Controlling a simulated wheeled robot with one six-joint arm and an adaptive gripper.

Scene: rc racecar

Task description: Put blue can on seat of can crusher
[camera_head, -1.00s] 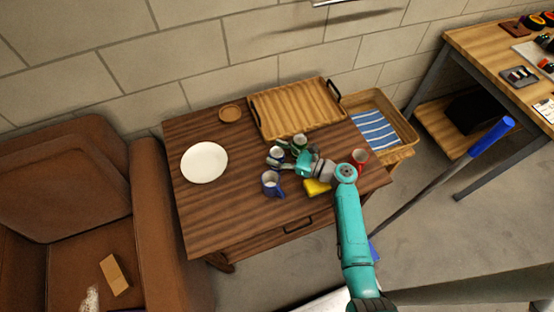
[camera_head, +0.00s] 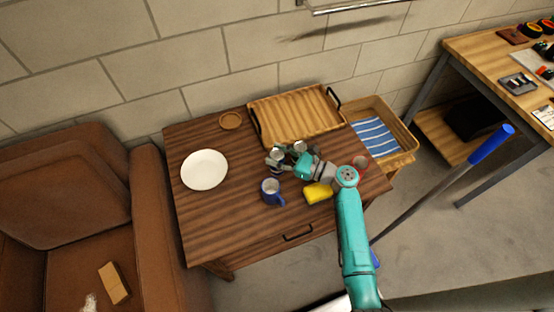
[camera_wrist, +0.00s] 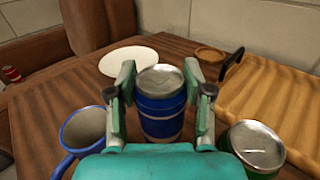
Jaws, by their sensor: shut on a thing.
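The blue can (camera_wrist: 161,110) with a silver top stands upright between the two fingers of my gripper (camera_wrist: 160,88) in the wrist view. My gripper is shut on its sides. In the head view my gripper (camera_head: 287,162) is low over the right half of the brown table, and the can is small and partly hidden by it. I cannot make out the can crusher for sure; a long grey bar with a blue grip (camera_head: 490,146) slants up at the right, its lower end partly hidden by my arm.
A green can (camera_wrist: 256,146) stands right of my gripper, and a blue mug (camera_wrist: 84,130) left. The table's front left is clear.

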